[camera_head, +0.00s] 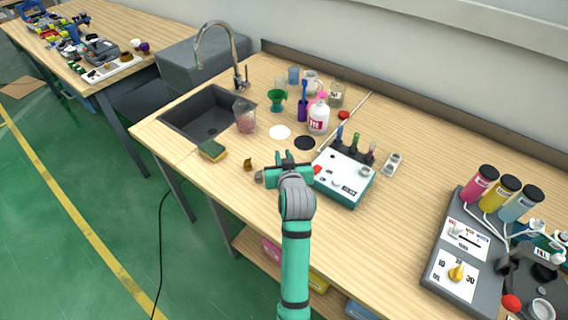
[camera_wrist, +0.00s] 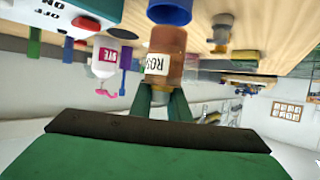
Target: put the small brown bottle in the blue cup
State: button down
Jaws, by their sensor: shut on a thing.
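In the head view my gripper (camera_head: 284,168) is over the front of the wooden counter, left of the white-topped device, and the bottle cannot be made out clearly there.
The white-topped device (camera_head: 343,178) is right of my gripper. A sponge (camera_head: 212,150) and sink (camera_head: 206,112) are left.

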jog(key=shift+w+f, duration=0.3)
jog(key=shift+f, duration=0.5)
jog(key=shift+w+f, duration=0.3)
jog(key=shift+f, duration=0.5)
jog(key=shift+w+f, duration=0.3)
jog(key=shift+f, duration=0.5)
jog(key=c, duration=1.7)
grip_release()
jog(key=shift+a, duration=0.1)
jog(key=shift+s, duration=0.15)
jog(key=shift+s+r, duration=0.25)
jog(key=shift+s, duration=0.05)
jog(key=v, duration=1.1)
jog(key=shift+s, duration=0.1)
